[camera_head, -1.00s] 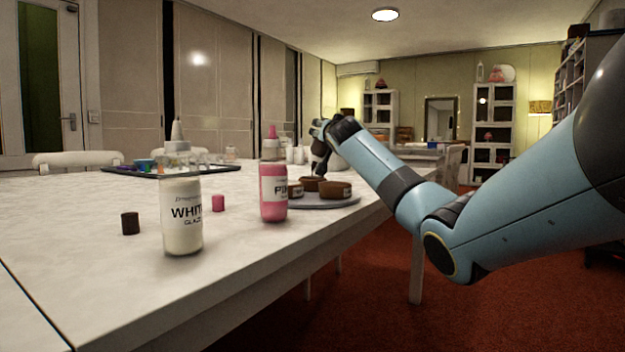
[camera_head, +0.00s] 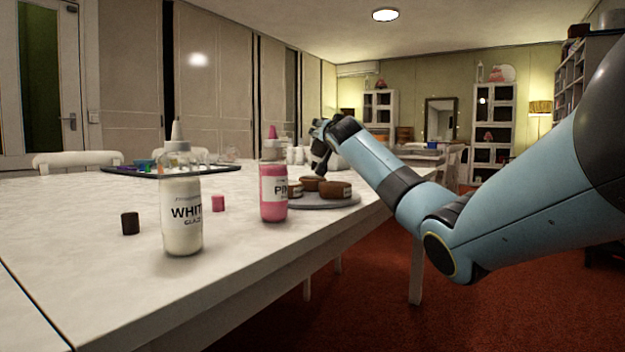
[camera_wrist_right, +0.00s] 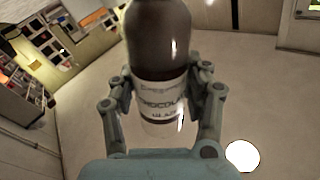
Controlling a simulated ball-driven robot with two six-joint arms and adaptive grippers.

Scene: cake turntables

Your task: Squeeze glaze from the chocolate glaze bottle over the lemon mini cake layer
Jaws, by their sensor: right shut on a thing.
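In the head view my right gripper (camera_head: 325,130) is above the far end of the table. It is shut on the chocolate glaze bottle (camera_head: 320,157), which hangs tilted, nozzle end down, over the cakes. In the right wrist view both fingers clasp the chocolate glaze bottle (camera_wrist_right: 160,85) around its label; brown glaze fills the end away from the gripper, and the nozzle is out of view. Below it, brown-topped mini cakes (camera_head: 335,190) sit on a grey turntable (camera_head: 322,205). I cannot tell which is the lemon layer. My left gripper is not in view.
A white glaze bottle (camera_head: 182,215) and a pink glaze bottle (camera_head: 273,190) stand on the white table (camera_head: 80,265). A dark cap (camera_head: 130,223) and a pink cap (camera_head: 218,203) lie near them. A dark tray (camera_head: 150,171) is behind. The left front of the table is clear.

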